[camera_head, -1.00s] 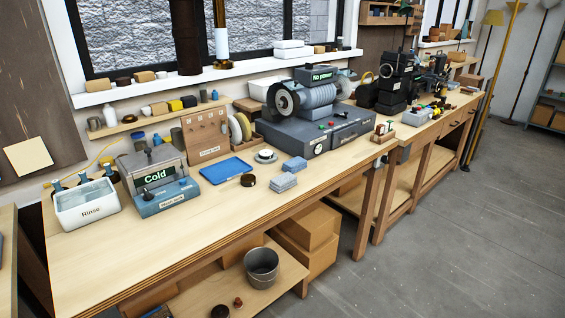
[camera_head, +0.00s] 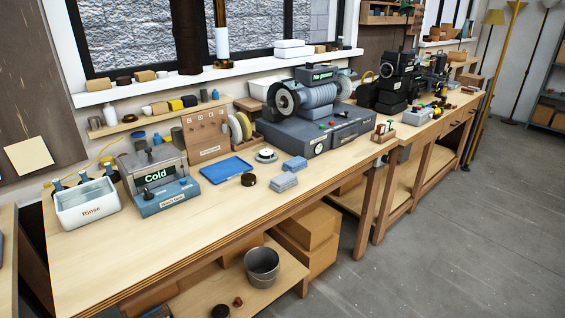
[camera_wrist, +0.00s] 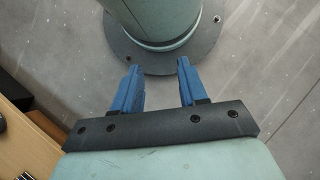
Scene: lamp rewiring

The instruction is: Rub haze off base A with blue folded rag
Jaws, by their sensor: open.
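A blue tray (camera_head: 227,169), a "Cold" box (camera_head: 160,185) and a white "Rinse" tub (camera_head: 87,204) stand on the left of the bench. A grey buffing machine (camera_head: 318,125) stands behind the cloths. The front of the bench top (camera_head: 190,235) is clear.

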